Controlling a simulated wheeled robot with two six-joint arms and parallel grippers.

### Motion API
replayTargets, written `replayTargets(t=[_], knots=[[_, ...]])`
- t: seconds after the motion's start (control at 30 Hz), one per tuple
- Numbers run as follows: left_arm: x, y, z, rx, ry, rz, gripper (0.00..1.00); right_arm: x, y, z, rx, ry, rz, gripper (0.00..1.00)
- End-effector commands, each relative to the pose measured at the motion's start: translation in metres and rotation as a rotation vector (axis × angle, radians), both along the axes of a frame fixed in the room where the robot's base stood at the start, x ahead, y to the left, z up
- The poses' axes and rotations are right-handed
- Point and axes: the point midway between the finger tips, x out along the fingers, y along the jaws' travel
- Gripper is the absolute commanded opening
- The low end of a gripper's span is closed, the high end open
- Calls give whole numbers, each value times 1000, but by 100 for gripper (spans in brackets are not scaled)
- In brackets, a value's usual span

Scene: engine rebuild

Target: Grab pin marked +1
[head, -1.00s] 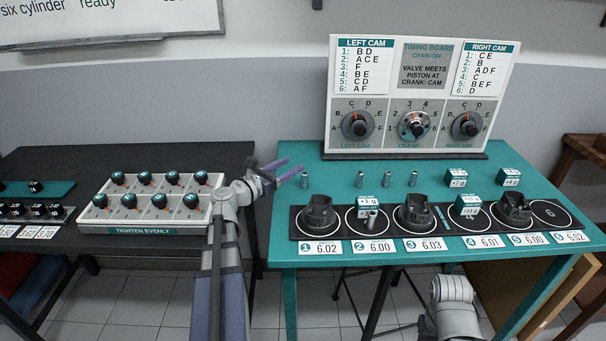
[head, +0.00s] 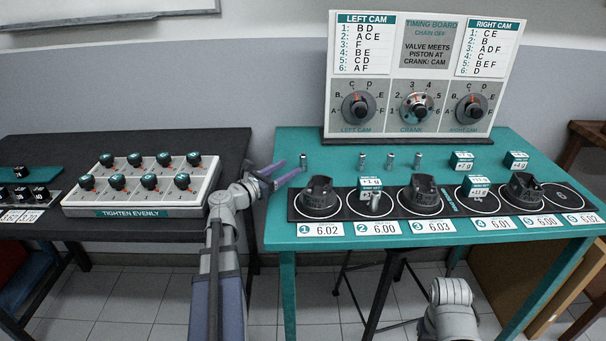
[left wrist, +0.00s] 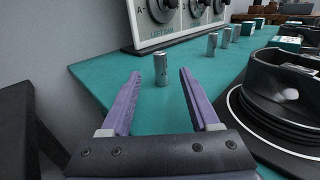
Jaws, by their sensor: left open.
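A small grey metal pin (head: 303,160) stands upright near the left end of the teal table (head: 290,140). My left gripper (head: 294,167), with purple fingers, is open and empty just short of this pin. In the left wrist view the same pin (left wrist: 161,70) stands ahead, in line with the gap between the open fingers (left wrist: 160,76). Its marking is too small to read. More upright pins stand in a row to its right (head: 362,160) (head: 390,160) (head: 418,159); their markings are unreadable. My right gripper is out of view; only part of its arm shows.
A black mat (head: 296,209) with dark pistons (head: 319,197) and small teal-white weight blocks (head: 477,187) lies along the front. The timing board (head: 412,75) stands behind the pins. A dark table with a knob panel (head: 140,211) is at left. The table's left corner is clear.

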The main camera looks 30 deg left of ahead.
Motion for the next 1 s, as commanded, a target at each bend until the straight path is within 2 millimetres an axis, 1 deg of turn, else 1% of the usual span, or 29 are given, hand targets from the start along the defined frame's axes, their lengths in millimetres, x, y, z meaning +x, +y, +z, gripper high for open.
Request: replayTargets(t=[0.03,0.1,0.37,0.47,0.7,0.8,0.97,1.0], knots=[[14,-2,2,1,1,-5,62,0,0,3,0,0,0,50],[21,-4,3,1,1,-3,62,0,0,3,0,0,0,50],[27,-6,3,1,1,-2,62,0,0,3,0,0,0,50],[36,-7,3,1,1,-2,62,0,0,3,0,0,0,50],[69,-15,3,1,1,-4,62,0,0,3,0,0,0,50],[73,-16,3,1,1,-1,62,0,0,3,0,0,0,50],[73,-17,3,1,1,0,62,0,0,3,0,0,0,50],[72,-17,3,1,1,-1,59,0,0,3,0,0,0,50]])
